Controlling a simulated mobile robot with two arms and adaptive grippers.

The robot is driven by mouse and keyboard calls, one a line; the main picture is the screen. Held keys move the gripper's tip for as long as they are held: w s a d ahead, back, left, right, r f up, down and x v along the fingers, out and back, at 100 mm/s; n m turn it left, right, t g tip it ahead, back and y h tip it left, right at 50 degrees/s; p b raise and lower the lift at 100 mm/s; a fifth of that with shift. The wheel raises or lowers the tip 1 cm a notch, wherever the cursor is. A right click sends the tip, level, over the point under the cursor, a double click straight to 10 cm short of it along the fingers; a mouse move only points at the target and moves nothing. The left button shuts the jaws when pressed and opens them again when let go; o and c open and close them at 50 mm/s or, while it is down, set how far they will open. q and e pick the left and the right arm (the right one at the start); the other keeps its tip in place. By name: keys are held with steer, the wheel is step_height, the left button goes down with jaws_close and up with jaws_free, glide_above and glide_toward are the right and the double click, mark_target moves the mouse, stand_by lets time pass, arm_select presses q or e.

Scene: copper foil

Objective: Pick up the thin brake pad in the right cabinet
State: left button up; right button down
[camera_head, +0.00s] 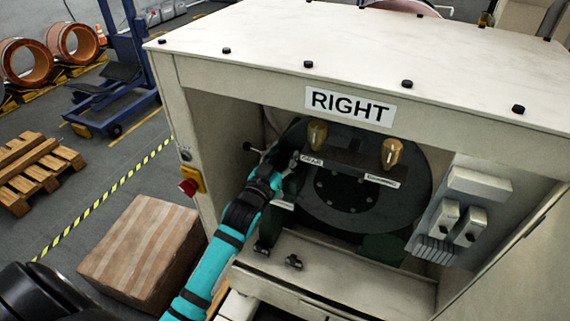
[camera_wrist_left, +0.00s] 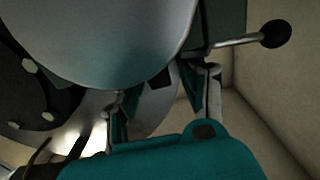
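The right cabinet (camera_head: 213,67) is a pale, open-fronted housing labelled RIGHT. Inside is a large dark round disc (camera_head: 405,200), with a bolted hub. My left gripper (camera_head: 291,166) is inside the opening, at the disc's left edge. In the left wrist view its two fingers (camera_wrist_left: 165,97) are apart, below the large grey disc (camera_wrist_left: 110,35), and I see nothing clearly clamped between them. I cannot pick out the thin brake pad for certain; the gripper and shadow hide part of that area. My right gripper is not in view.
A lever with a black ball knob (camera_wrist_left: 275,33) sticks out close to the left gripper. Two brass knobs (camera_head: 317,134) (camera_head: 391,152) stand above labels. A red and yellow switch (camera_head: 191,181) is on the cabinet's left post. A cardboard box (camera_head: 140,250) stands left of it.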

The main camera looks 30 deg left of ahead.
arm_select(q)
jaws_close()
